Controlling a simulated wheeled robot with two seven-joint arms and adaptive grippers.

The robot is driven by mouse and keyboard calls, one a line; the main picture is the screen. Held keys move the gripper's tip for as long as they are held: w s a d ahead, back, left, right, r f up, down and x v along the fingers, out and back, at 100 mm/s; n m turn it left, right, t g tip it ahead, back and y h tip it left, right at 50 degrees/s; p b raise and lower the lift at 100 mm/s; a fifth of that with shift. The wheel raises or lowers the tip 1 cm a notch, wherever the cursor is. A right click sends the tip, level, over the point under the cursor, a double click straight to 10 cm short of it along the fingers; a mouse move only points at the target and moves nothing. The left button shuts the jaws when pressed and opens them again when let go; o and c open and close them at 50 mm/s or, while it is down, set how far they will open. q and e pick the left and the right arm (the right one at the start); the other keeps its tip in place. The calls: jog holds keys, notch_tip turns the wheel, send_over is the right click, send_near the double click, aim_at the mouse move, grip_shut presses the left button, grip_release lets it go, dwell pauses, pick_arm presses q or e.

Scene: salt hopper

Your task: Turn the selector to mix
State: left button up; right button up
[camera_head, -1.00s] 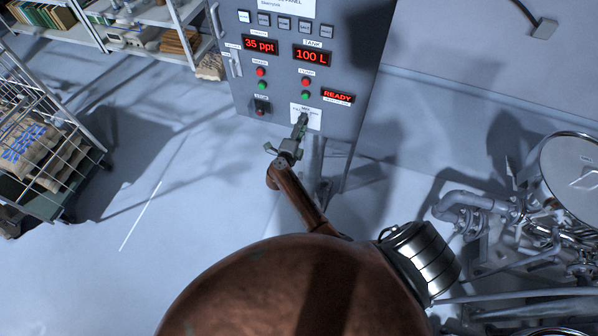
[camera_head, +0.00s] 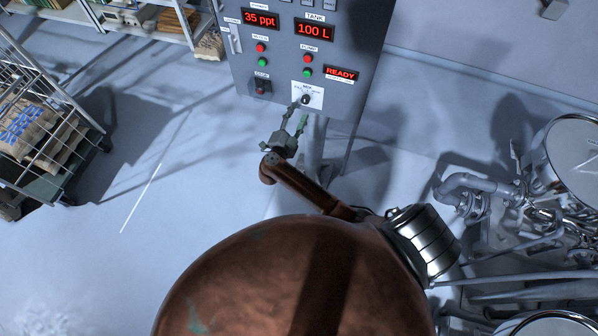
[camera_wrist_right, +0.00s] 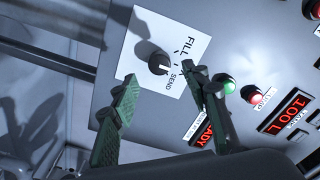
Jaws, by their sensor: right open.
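The selector (camera_head: 306,99) is a small dark round knob on a white label plate low on the grey control panel. In the right wrist view the knob (camera_wrist_right: 158,64) shows a short white mark near the words FILL and SEND. Which position it is set to I cannot tell for sure. My right gripper (camera_head: 298,112) is open, its two green-grey fingers spread just in front of and below the plate. In the wrist view its fingertips (camera_wrist_right: 163,80) stand either side of the knob's line, apart from it, with nothing between them. My left gripper is not in view.
The panel (camera_head: 345,45) carries red displays reading 35 ppt, 100 L and READY, plus red and green buttons. A wire cart with sacks (camera_head: 35,125) stands at left. Pipes and a round vessel (camera_head: 575,150) stand at right. The floor between cart and panel is clear.

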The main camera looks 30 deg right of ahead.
jog(key=s+a+f+n+t+y, duration=0.1)
jog(key=f+n+y, duration=0.3)
jog(key=f, duration=0.5)
jog(key=s+a+f+n+t+y+b, duration=0.1)
jog(key=s+a+f+n+t+y, duration=0.1)
jog(key=f+n, duration=0.5)
jog(key=s+a+f+n+t+y+b, duration=0.1)
jog(key=s+f+n+y, duration=0.4)
jog(key=f, duration=0.7)
jog(key=shift+s+a+f+n+t+y, duration=0.25)
jog(key=shift+a+n+t+y, duration=0.1)
jog(key=shift+t, duration=0.15)
jog(key=s+a+f+n+g+y+b, duration=0.1)
jog(key=s+f+n+g+y, duration=0.5)
jog(key=s+f, duration=1.6)
jog(key=s+d+f+g+h, duration=0.1)
jog(key=s+f+g, duration=0.2)
jog(key=s, duration=0.6)
jog(key=s+d+f+g+h, duration=0.1)
jog(key=s+f+g, duration=0.2)
jog(key=s, duration=0.6)
jog(key=s+d+f+g+h, duration=0.1)
jog(key=s+f+g, duration=0.2)
jog(key=s, duration=0.6)
jog(key=shift+h+b, duration=0.35)
jog(key=shift+s+f, duration=0.1)
